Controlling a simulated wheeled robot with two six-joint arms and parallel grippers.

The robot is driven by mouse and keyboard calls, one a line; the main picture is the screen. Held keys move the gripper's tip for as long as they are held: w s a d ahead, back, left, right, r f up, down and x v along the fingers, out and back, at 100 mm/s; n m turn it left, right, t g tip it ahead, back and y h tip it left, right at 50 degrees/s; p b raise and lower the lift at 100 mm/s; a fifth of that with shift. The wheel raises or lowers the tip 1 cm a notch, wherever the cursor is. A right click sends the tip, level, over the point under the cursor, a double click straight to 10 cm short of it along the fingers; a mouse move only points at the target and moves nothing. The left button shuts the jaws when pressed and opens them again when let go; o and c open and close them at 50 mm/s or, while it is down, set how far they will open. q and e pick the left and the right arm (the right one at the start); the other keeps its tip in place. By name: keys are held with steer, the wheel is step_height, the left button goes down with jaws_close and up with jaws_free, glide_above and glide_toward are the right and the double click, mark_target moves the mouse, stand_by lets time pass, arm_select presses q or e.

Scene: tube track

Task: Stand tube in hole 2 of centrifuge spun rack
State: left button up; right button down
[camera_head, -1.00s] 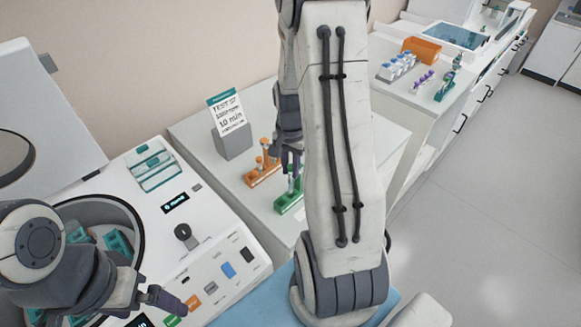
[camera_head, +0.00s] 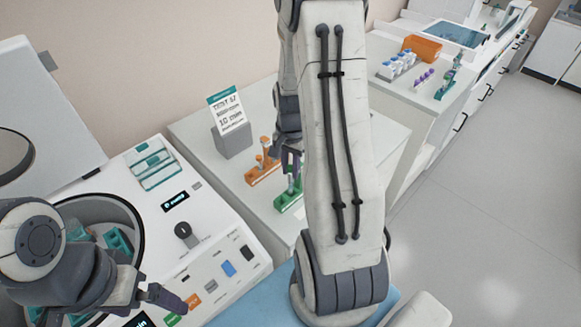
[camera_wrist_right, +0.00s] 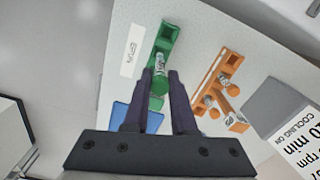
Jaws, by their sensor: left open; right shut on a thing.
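The green rack (camera_head: 287,203) stands on the white side bench, right of the orange rack. In the right wrist view the green rack (camera_wrist_right: 168,38) has a white label beside it, and the orange rack (camera_wrist_right: 222,68) holds several tubes. My right gripper (camera_head: 291,158) is over the green rack, partly hidden by my arm. In its wrist view the fingers (camera_wrist_right: 161,76) are shut on a tube with a white label (camera_wrist_right: 160,68), at the near end of the rack. How deep it sits in a hole I cannot tell. My left gripper (camera_head: 172,302) is open and empty above the centrifuge's front panel.
The open centrifuge (camera_head: 150,215) fills the left. A sign in a grey holder (camera_head: 232,138) stands behind the racks. A farther bench carries an orange bin (camera_head: 422,48), white-capped bottles (camera_head: 397,66) and purple-capped tubes (camera_head: 424,77). The floor at right is clear.

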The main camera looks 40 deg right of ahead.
steer(key=shift+f, duration=0.25)
steer(key=shift+f+b, duration=0.3)
steer(key=shift+b, duration=0.1)
steer(key=shift+f, duration=0.15)
stand_by(0.4)
steer(key=shift+f+b, duration=0.4)
steer(key=shift+f, duration=0.1)
steer(key=c, duration=0.7)
jaws_free()
steer(key=shift+o, duration=0.2)
